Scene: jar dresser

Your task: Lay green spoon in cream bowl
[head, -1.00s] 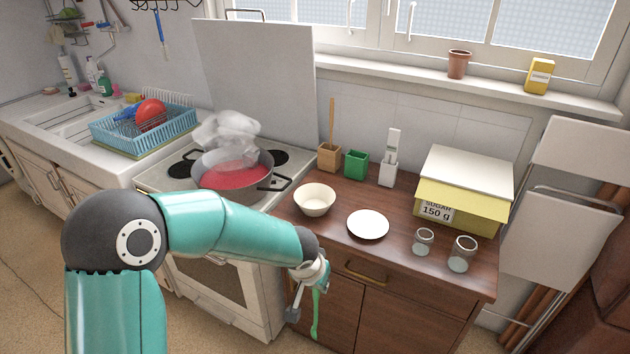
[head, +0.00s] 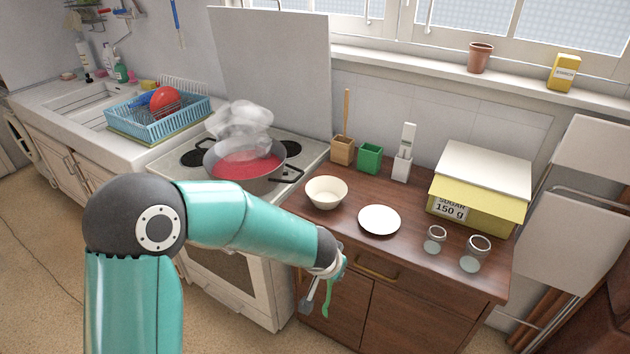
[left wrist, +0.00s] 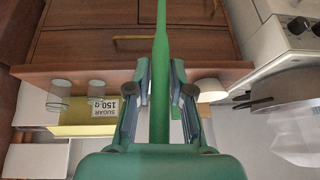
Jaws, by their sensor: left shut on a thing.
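The green spoon (head: 327,299) hangs down from my left gripper (head: 322,285), in front of the dresser's front. In the left wrist view the green spoon (left wrist: 161,60) runs between the two fingers of my left gripper (left wrist: 160,88), which is shut on it. The cream bowl (head: 326,193) stands empty on the dresser top, above and behind the gripper. Part of the bowl (left wrist: 212,90) shows in the left wrist view, beside a finger. My right gripper is in neither view.
A white plate (head: 379,220) lies right of the bowl. Two glass jars (head: 435,239) and a yellow sugar box (head: 480,207) stand further right. Small holders, one green (head: 369,158), line the back. A steaming red pot (head: 245,165) is on the stove at left.

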